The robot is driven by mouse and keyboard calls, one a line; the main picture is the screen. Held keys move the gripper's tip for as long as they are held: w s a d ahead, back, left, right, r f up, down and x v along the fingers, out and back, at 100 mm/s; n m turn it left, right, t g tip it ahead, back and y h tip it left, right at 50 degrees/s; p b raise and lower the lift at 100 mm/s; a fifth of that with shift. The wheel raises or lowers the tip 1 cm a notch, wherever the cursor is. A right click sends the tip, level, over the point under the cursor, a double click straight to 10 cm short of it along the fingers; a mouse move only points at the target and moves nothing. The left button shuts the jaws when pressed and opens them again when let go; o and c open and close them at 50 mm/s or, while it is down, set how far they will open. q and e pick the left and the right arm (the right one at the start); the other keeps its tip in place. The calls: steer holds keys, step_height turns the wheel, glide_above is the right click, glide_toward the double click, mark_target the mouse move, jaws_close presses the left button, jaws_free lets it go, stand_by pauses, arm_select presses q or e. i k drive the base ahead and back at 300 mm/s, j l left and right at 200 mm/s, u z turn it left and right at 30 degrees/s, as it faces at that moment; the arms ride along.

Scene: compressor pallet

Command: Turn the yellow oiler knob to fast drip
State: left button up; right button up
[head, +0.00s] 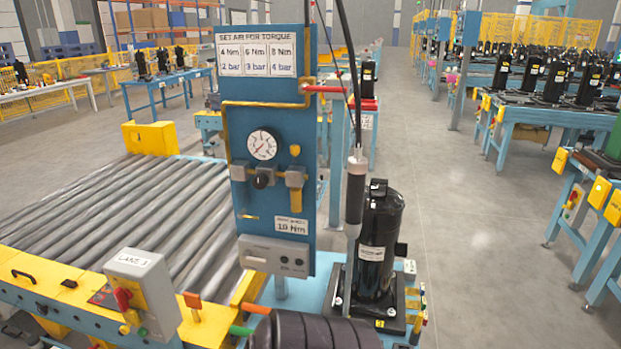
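The small yellow oiler knob (295,150) sits on top of the oiler's grey body (295,177) at the right side of the blue air panel (268,120). A yellow bowl (296,201) hangs below that body. The knob is too small to read its setting, and no drip marking is legible. Left of it are a round pressure gauge (263,145) and a black regulator knob (263,178). I see neither of my grippers, and nothing touches the oiler knob.
A hanging black tool (355,190) and its cable are just right of the panel, before a black compressor (378,240). A red-tipped pipe (335,89) sticks out above. A roller conveyor (110,205) fills the left. A dark ribbed shape (312,332) is at the bottom edge.

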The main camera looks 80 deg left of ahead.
mark_target(294, 149)
steer(key=u, duration=3)
